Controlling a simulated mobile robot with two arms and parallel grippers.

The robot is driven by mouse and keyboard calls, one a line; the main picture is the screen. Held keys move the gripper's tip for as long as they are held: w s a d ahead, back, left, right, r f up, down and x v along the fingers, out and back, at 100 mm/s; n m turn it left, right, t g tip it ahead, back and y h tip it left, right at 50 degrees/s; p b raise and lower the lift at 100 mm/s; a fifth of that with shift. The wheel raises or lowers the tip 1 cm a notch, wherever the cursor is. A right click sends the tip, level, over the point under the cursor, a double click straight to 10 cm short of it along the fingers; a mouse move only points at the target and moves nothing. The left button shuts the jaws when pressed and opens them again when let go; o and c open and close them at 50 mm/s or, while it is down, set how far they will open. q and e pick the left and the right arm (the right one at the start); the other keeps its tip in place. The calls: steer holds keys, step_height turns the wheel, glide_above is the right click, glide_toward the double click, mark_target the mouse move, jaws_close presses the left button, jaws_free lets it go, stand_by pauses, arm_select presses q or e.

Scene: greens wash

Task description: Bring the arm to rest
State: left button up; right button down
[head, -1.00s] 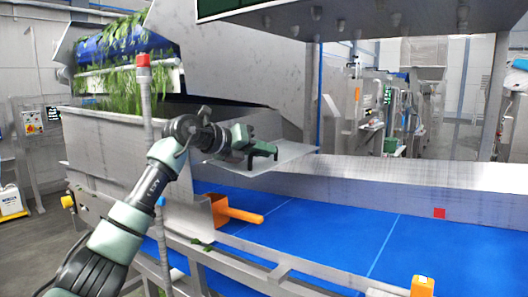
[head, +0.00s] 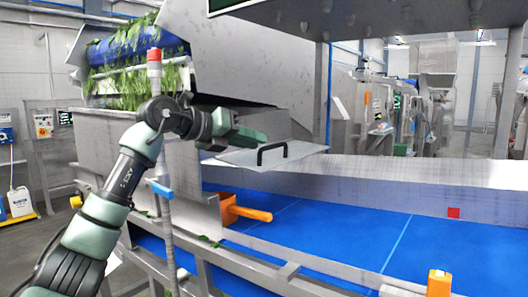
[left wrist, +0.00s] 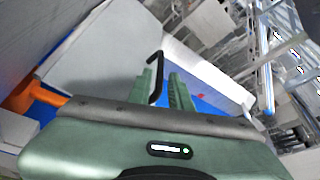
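My left arm reaches in from the left of the head view. Its gripper (head: 256,137) is empty, just above and left of the black handle (head: 272,153) on a flat grey plate (head: 305,151). In the left wrist view the two green fingers (left wrist: 163,92) stand apart with a gap between them. My right gripper is in neither view.
A blue conveyor belt (head: 345,232) runs below the plate.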

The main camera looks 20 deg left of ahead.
arm_select(q)
steer(key=shift+s+a+r, duration=0.1)
steer(key=shift+s, duration=0.2)
